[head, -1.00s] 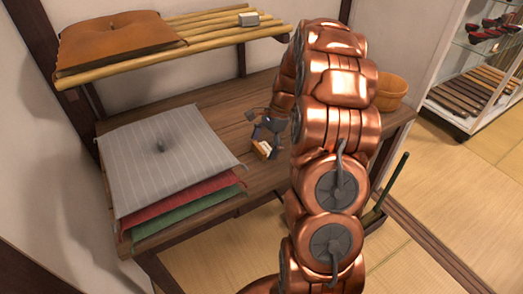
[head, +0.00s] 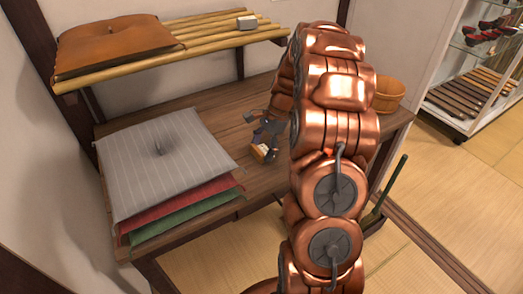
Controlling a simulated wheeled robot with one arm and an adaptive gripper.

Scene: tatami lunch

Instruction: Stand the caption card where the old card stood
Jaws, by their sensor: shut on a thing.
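My gripper (head: 268,138) is over the front part of the wooden table, right of the cushion stack. Its dark fingers are shut on a small white-and-orange piece (head: 262,153), which looks like the caption card. The piece is small and partly covered by the fingers. I cannot tell whether it touches the table top. No second card can be made out. My copper arm hides the table's right-middle part.
The table (head: 225,120) holds a grey striped cushion (head: 130,165) over red and green ones at left. A bamboo shelf (head: 205,40) above it carries a brown cushion (head: 110,45) and a small grey block (head: 247,22). A wooden tub (head: 388,95) stands at right.

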